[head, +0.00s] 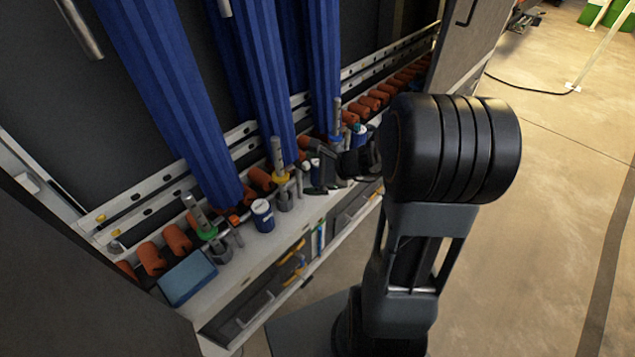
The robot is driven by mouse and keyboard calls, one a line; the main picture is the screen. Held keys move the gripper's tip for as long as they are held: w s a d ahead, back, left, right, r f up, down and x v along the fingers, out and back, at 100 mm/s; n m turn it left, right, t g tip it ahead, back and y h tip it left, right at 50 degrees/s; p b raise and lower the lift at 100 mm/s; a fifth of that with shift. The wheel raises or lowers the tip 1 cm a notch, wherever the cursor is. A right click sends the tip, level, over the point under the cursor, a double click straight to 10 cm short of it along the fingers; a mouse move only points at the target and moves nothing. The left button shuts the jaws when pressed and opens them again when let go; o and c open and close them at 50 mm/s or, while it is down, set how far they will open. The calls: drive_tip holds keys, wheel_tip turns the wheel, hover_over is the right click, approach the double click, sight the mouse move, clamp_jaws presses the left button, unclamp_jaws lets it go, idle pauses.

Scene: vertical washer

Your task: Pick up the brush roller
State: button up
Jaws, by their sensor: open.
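I cannot tell for certain which thing is the brush roller. Tall blue ribbed columns, one of them at the left (168,95), hang down to the shelf, and a row of short orange cylinders (150,258) runs along its back. My gripper (312,170) is at the shelf, pointing left, with its dark fingers apart. It is close to an upright metal spindle with a yellow collar (279,165) and a small white-capped item (308,167). I see nothing clearly held between the fingers. My arm hides part of the shelf to the right.
On the white shelf (235,262) stand a blue can with a white label (263,215), a green-collared spindle (203,222) and a light-blue block (188,277). Drawers with handles (255,309) lie below. A grey door (470,40) stands at the right; open floor lies beyond.

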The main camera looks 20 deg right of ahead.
drive_tip(key=w+d+f+m+t+h+b, duration=0.3)
drive_tip(key=w+d+f+m+t+h, duration=0.15)
drive_tip(key=d+f+m, duration=0.65)
drive_tip(key=b, duration=0.1)
approach(314, 163)
drive_tip(key=w+d+f, duration=0.1)
drive_tip(key=w+f, duration=0.2)
drive_tip(key=shift+m+t+y, duration=0.25)
drive_tip(key=shift+m, duration=0.15)
drive_tip(key=shift+x, duration=3.35)
drive_tip(key=shift+d, duration=0.2)
drive_tip(key=c, duration=1.1)
